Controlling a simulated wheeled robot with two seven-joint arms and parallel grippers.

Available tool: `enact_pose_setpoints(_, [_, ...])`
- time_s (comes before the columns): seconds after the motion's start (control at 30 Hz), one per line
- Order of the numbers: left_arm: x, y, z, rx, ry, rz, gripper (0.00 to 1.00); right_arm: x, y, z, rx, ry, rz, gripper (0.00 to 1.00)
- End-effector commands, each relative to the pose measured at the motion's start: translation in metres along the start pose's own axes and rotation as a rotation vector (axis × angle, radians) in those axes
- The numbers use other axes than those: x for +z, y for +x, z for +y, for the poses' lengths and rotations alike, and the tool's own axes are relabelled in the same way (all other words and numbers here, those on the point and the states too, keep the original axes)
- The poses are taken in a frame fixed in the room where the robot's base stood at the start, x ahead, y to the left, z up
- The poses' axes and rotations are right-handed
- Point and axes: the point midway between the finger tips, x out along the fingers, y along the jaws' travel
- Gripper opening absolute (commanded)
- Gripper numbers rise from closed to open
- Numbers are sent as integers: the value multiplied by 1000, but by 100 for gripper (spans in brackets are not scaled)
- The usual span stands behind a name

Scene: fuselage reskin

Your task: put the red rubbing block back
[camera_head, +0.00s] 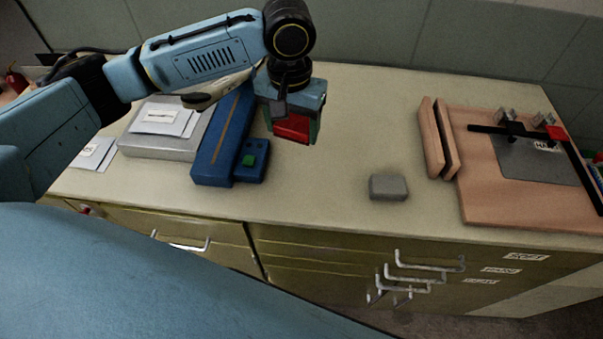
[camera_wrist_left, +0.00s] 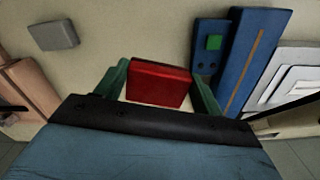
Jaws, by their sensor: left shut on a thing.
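The red rubbing block (camera_head: 292,128) is held in my left gripper (camera_head: 297,132) above the counter, just right of a blue case. In the left wrist view the red block (camera_wrist_left: 158,83) sits between the two green fingers of my left gripper (camera_wrist_left: 160,88), with bare counter beyond it. The exact height of the block above the counter is hard to tell. My right gripper is not in view.
A grey block (camera_head: 388,187) lies near the counter's (camera_head: 345,130) front edge. A wooden board (camera_head: 480,190) with a metal plate is at right. A long blue case (camera_head: 222,140) with a green-buttoned blue unit (camera_head: 251,160) and a grey case (camera_head: 165,142) are at left. Mid-counter is clear.

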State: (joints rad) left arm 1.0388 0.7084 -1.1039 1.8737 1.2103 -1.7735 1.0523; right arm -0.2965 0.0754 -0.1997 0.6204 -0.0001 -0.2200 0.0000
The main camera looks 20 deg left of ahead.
Motion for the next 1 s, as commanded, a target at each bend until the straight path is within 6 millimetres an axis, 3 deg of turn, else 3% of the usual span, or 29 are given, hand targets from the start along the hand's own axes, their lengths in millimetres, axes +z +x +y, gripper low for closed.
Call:
enact_pose_setpoints(0.03, [1, -7, 8, 4, -10, -4, 46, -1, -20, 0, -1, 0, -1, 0])
enact_pose_setpoints(0.2, [6, -6, 33, 8, -84, -1, 46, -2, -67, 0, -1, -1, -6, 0])
enact_pose_setpoints(0.5, [27, 3, 68, 6, -216, -6, 46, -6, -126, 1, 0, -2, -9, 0])
enact_pose_setpoints(0.73, [35, 15, 77, 0, -260, -9, 46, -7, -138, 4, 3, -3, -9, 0])
enact_pose_setpoints(1.0, [36, 64, 76, -3, -260, -9, 46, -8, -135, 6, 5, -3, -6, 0])
